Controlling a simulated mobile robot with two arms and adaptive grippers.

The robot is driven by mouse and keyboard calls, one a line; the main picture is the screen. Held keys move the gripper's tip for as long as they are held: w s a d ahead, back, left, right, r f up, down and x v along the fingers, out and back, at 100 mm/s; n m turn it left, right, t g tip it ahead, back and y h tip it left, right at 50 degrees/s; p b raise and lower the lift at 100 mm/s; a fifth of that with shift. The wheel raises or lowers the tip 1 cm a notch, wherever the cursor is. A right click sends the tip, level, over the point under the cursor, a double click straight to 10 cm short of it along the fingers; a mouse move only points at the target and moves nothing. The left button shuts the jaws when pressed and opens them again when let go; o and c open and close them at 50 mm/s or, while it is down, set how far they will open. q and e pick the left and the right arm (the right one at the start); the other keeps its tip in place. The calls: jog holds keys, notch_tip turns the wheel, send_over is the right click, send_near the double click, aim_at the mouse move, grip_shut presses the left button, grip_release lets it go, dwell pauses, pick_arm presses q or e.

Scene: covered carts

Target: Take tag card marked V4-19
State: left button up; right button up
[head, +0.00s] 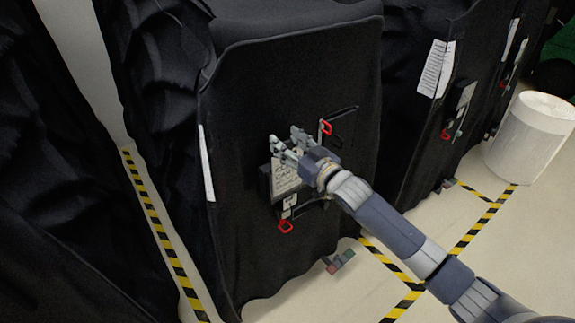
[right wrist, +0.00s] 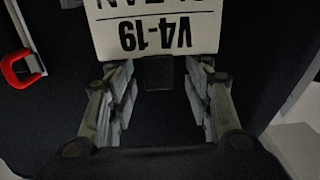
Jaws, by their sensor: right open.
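The tag card (right wrist: 158,28) shows upside down at the top of the right wrist view, and its mark reads V4-19. In the head view the card (head: 284,178) is on the front of a black-covered cart (head: 285,85), partly hidden by my right arm. My right gripper (head: 285,142) is open in front of the cart, at the card's upper edge in the head view. In the right wrist view the gripper's fingers (right wrist: 163,92) are spread, with the card just beyond their tips and nothing between them. My left gripper is not in view.
Red hooks or clips (head: 326,127) (head: 286,226) sit by the card on the cover. Another covered cart (head: 415,120) stands to the right, with a white cylinder (head: 530,140) beyond. Yellow-black tape (head: 160,232) marks the floor.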

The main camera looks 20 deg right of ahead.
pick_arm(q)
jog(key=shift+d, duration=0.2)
pick_arm(e)
jog(key=shift+w, duration=0.1)
jog(key=c, duration=1)
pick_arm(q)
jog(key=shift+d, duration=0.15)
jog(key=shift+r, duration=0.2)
pick_arm(e)
jog(key=shift+r, duration=0.1)
